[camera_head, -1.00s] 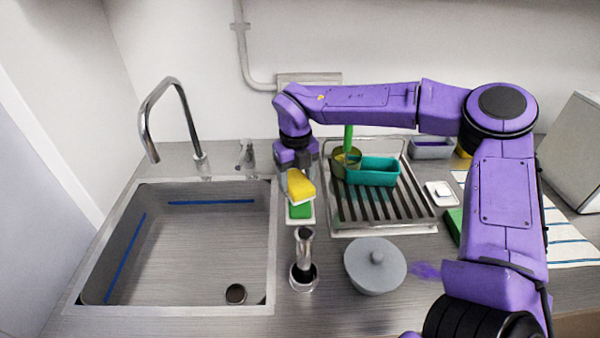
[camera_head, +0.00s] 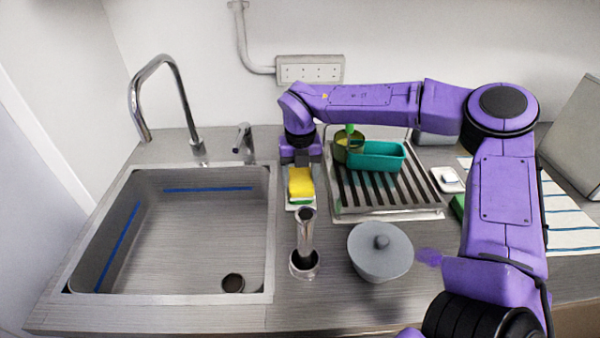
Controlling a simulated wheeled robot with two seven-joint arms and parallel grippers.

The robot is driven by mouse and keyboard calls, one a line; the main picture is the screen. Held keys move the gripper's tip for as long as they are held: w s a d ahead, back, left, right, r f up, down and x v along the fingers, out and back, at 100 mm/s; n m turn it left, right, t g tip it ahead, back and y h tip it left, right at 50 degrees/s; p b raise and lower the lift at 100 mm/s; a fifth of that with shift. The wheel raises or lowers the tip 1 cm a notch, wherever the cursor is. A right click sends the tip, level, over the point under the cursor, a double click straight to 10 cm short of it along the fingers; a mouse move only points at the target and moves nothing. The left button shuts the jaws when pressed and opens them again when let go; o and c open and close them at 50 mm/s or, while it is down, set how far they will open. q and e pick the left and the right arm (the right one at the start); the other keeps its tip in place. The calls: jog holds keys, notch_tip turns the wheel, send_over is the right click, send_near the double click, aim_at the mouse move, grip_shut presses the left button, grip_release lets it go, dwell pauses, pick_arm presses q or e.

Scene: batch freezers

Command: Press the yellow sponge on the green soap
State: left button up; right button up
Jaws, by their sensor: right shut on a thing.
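The yellow sponge (camera_head: 301,183) is in my right gripper (camera_head: 301,164), which reaches in from the right and points down between the sink and the drying rack. The gripper's fingertips are partly hidden behind the sponge. My left gripper is out of view.
The sink (camera_head: 180,285) with its tap (camera_head: 150,95) is at left. A metal cylinder on a round base (camera_head: 304,262) and a grey lidded pot (camera_head: 380,255) stand in front. The drying rack (camera_head: 395,212) holds a teal tub (camera_head: 375,160) and an olive cup (camera_head: 341,150).

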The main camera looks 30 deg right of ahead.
aim_at(300, 177)
jog(key=shift+f+b, duration=0.35)
jog(key=shift+f, duration=0.15)
dwell(1.8)
jog(key=shift+s, duration=0.1)
notch_tip(300, 177, up, 7)
jog(key=p, duration=0.6)
jog(key=shift+r, duration=0.1)
dwell(0.5)
